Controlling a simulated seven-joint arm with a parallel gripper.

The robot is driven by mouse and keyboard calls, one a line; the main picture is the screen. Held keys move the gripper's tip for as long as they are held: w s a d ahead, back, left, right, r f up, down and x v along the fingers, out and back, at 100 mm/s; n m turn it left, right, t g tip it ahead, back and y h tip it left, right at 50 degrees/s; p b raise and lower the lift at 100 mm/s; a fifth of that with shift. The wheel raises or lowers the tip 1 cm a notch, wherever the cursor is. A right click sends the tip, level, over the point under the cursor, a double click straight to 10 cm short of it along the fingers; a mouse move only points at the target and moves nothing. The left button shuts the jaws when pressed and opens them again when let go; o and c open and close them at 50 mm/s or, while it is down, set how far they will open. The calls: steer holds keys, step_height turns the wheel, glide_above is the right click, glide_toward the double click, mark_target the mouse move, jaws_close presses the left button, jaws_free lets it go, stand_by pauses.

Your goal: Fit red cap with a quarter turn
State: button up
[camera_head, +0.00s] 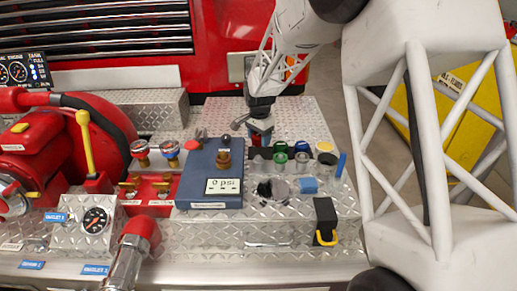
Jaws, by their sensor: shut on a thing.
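My gripper (260,131) is at the upper middle, pointing down, just right of the blue box and at the left end of a row of coloured caps. It is shut on a small red cap (256,140), which is mostly hidden by the fingers. I cannot tell whether the cap is clear of the surface beneath.
Green caps (280,147), a blue cap (301,146) and a yellow-topped cap (326,158) stand right of my gripper. A yellow-handled lever (85,140), brass fittings on a red block (149,189) and a large red-capped pipe (142,229) are at left. A black block (325,212) stands front right.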

mark_target(223, 152)
steer(key=shift+r, duration=2.15)
steer(key=s+a+r+n, duration=0.1)
steer(key=s+a+r, duration=0.1)
steer(key=s+a, duration=0.1)
steer(key=s+a+r+n, duration=0.1)
steer(key=s+a+r, duration=0.1)
steer(key=s+a, duration=0.2)
steer(key=s+a+r+n, duration=0.1)
steer(key=s+a+r, duration=0.2)
steer(key=s+a, duration=0.1)
steer(key=shift+s+a, duration=0.25)
steer(key=shift+a, duration=0.25)
steer(key=shift+f, duration=0.2)
steer(key=shift+f, duration=2.2)
steer(key=shift+f, duration=1.4)
stand_by(0.4)
